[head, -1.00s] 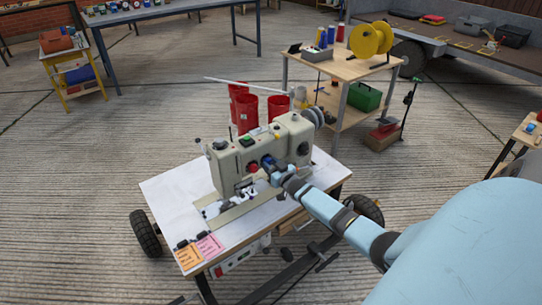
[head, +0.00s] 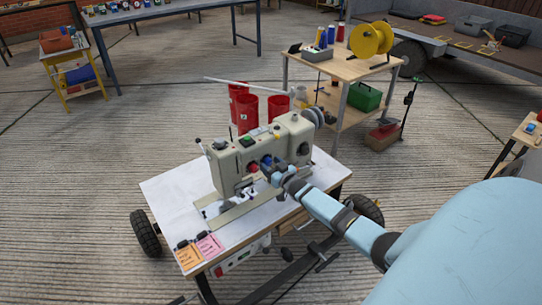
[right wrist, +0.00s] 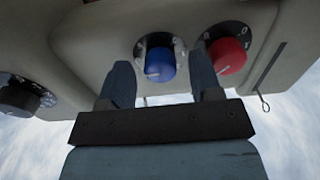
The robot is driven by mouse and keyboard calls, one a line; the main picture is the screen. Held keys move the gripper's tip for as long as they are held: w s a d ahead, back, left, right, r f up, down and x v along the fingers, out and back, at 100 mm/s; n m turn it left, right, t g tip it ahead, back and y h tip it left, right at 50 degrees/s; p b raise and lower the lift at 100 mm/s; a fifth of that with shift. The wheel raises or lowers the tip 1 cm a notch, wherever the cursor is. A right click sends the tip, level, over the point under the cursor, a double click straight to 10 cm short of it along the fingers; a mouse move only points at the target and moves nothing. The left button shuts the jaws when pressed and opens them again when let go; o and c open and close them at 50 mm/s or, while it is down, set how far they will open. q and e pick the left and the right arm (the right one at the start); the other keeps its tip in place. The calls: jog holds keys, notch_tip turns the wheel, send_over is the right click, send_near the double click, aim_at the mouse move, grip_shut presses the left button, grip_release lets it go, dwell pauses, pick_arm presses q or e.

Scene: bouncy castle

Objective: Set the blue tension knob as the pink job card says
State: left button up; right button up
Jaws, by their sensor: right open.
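The blue knob (right wrist: 160,66) sits on the front of the cream sewing machine (head: 226,165), with a dial ring around it. Its white pointer mark shows toward the lower left in the right wrist view. It also shows in the head view (head: 267,161). My right gripper (right wrist: 160,68) is open, its fingers on either side of the blue knob with gaps; I cannot tell how far short of it they are. The pink card (head: 209,246) lies at the table's front edge; its writing is too small to read. My left gripper is not in view.
A red knob (right wrist: 229,56) sits close beside my right finger, and a black knob (right wrist: 20,97) is farther left. An orange card (head: 188,257) lies beside the pink one. Red bins (head: 247,113) and a wooden cart (head: 340,72) stand behind the machine.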

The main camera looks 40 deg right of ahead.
pick_arm(q)
jog(key=p, duration=0.3)
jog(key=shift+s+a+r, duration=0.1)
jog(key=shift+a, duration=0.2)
pick_arm(e)
jog(key=s+a, duration=0.1)
jog(key=s, duration=1.2)
jog(key=shift+s+a, duration=0.25)
jog(key=shift+a, duration=0.05)
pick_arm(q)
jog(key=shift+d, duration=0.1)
